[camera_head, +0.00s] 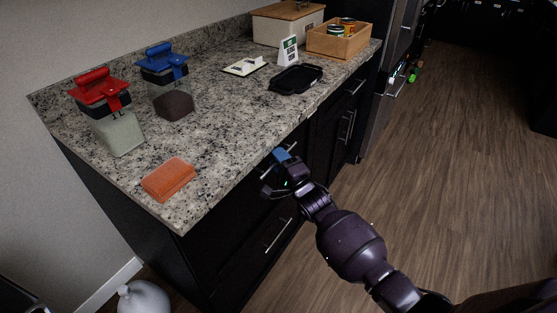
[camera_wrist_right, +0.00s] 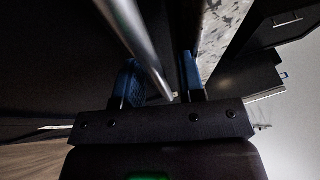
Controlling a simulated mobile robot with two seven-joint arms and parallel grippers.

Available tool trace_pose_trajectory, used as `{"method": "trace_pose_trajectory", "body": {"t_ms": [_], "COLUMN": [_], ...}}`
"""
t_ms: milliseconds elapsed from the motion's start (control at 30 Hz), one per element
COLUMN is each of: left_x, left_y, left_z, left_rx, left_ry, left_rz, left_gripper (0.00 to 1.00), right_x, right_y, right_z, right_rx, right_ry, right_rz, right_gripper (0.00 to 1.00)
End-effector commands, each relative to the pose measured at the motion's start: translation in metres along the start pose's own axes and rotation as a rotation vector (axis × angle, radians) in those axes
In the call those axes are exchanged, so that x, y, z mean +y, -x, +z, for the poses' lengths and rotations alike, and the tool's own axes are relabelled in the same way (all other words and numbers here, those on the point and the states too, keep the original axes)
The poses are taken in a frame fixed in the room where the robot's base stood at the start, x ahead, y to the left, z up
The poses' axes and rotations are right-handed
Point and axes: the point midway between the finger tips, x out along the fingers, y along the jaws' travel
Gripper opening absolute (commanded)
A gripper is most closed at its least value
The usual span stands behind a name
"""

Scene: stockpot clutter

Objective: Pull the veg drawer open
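My right gripper (camera_head: 280,159) is at the front of the dark counter cabinet, just below the granite edge, at the upper drawer's handle (camera_head: 291,147). In the right wrist view the metal handle bar (camera_wrist_right: 136,38) runs between the two blue fingers of the gripper (camera_wrist_right: 160,82). A gap shows between the bar and the right finger, so the fingers look open around it. Contact with the left finger is unclear. The upper drawer front is mostly hidden by the gripper and looks closed. A lower drawer handle (camera_head: 279,236) shows below. No veg label is readable. My left gripper is out of view.
The wood floor (camera_head: 450,170) to the right is clear.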

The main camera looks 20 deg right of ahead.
Motion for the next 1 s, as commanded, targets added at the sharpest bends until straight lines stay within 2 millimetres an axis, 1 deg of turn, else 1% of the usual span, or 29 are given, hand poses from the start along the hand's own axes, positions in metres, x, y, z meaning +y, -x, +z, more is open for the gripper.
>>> {"method": "trace_pose_trajectory", "body": {"t_ms": [67,100,167,300,333,633,767,867,967,1000], "left_x": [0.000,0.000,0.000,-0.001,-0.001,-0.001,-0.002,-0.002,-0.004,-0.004], "left_y": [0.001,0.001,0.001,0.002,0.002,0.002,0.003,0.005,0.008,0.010], "left_z": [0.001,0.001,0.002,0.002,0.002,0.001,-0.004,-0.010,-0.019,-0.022], "left_rx": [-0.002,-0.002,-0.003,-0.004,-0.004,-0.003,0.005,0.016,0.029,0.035], "left_ry": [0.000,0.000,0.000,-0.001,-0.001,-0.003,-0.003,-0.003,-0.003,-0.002], "left_rz": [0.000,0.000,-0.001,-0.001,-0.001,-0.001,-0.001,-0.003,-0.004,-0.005], "left_gripper": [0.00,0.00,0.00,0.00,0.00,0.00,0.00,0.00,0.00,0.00], "right_x": [0.000,0.000,0.000,0.000,0.000,-0.001,-0.004,-0.007,-0.012,-0.014], "right_y": [0.000,0.000,0.000,0.000,0.000,0.001,0.007,0.017,0.033,0.041], "right_z": [0.000,0.000,0.000,0.000,0.000,-0.001,-0.003,-0.008,-0.015,-0.018], "right_rx": [0.000,0.000,0.000,0.000,0.000,0.000,0.000,0.001,0.001,0.001], "right_ry": [0.000,0.000,0.000,0.000,0.000,0.000,0.001,0.002,0.004,0.004], "right_rz": [0.000,0.000,0.000,0.000,0.000,0.000,-0.001,0.000,-0.001,0.000], "right_gripper": [0.36,0.33,0.24,0.03,0.00,0.00,0.00,0.00,0.00,0.00]}}
